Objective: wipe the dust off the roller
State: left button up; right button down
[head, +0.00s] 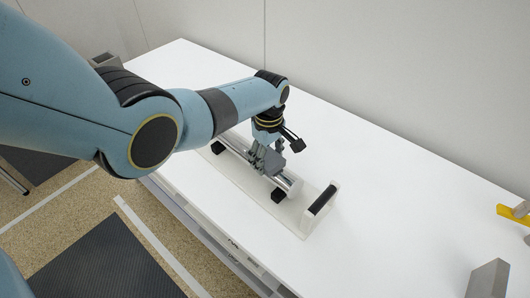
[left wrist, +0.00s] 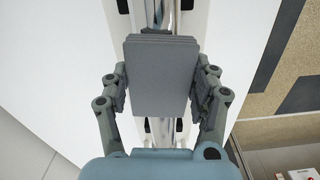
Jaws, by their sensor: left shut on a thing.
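The roller (head: 291,184) is a shiny metal cylinder lying on black supports on a pale base plate (head: 244,192) on the white table. In the left wrist view my left gripper (left wrist: 160,88) is shut on a grey block-shaped wiping pad (left wrist: 160,75), one finger on each side. The pad covers part of the roller, which shows above and below it (left wrist: 163,128). I cannot tell whether the pad touches the roller. No dust can be made out. My right gripper is not in view.
A white bracket with a black bar (head: 322,199) stands at the near right end of the base plate. A grey block (head: 488,279) and a yellow item (head: 513,214) are at the table's right. The white table (head: 400,190) between is clear. A wall runs behind.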

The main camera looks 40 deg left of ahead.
pick_arm(q)
notch_tip(320, 180, up, 2)
jog(key=shift+w+a+r+p, duration=0.1)
jog(key=shift+r+p, duration=0.1)
jog(key=shift+p, duration=0.55)
jog(key=shift+r, duration=1.85)
jog(key=shift+r, duration=1.5)
